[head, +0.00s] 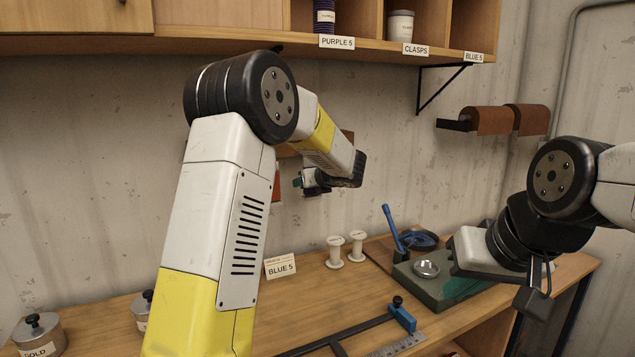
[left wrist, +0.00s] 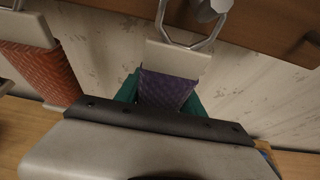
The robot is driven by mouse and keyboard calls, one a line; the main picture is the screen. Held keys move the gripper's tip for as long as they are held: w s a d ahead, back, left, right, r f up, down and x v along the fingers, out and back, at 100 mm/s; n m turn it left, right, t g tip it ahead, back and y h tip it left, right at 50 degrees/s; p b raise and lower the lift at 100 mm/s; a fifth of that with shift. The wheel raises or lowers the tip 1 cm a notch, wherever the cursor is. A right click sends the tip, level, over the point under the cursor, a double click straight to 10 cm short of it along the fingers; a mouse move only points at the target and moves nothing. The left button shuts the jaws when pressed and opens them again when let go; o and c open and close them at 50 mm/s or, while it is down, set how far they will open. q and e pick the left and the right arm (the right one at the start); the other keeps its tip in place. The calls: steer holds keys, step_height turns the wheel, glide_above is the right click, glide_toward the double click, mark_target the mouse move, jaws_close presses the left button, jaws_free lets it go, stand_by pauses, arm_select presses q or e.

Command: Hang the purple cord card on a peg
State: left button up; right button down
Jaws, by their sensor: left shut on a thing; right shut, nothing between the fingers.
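The purple cord card (left wrist: 168,90) is between the teal fingers of my left gripper (left wrist: 160,96), which is shut on it. Its pale top strip (left wrist: 178,58) carries a metal loop (left wrist: 212,38). A metal peg (left wrist: 206,8) shows inside the loop's outline; I cannot tell whether it passes through. In the head view my left gripper (head: 310,184) is at the wall, mostly hidden by my arm, with a little purple showing. My right gripper (head: 462,288) is shut and empty, low over the green box on the bench.
A wooden peg board (left wrist: 268,28) is on the wall. An orange cord card (left wrist: 38,72) hangs left of the purple one. A shelf (head: 440,50) runs above.

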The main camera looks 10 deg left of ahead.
stand_by(0.4)
arm_select(q)
steer(key=o, duration=1.5)
